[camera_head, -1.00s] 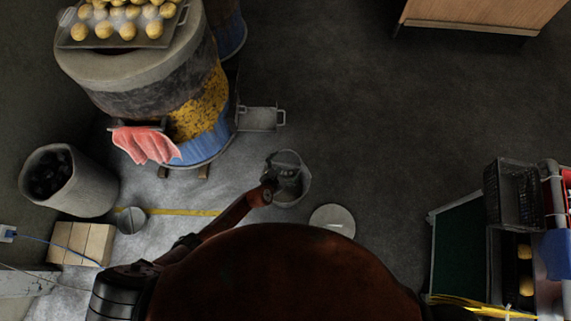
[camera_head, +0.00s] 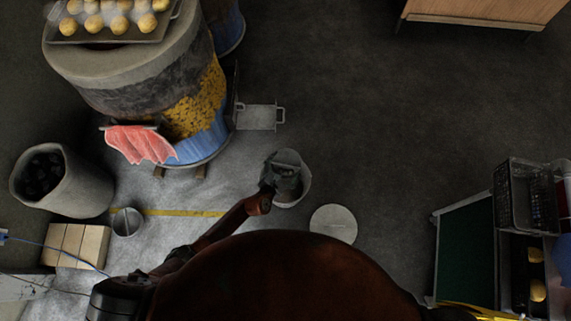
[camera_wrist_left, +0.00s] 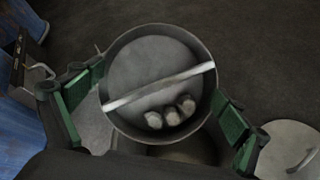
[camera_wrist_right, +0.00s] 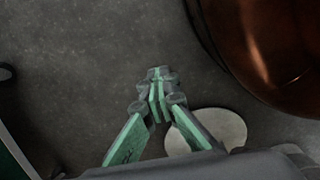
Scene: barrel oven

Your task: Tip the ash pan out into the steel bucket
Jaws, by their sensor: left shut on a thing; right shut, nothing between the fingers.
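The steel bucket (camera_head: 301,190) stands on the floor in the head view. My right gripper (camera_wrist_right: 158,100) is shut and empty above the floor, in the right wrist view.
The barrel oven (camera_head: 150,85) stands at the upper left, with a grey handled box (camera_head: 260,117) at its base. A round lid (camera_head: 334,223) lies right of the bucket. A coal bin (camera_head: 75,190), bricks (camera_head: 75,245) and a small round pot (camera_head: 127,222) are left. Upper-middle floor is clear.

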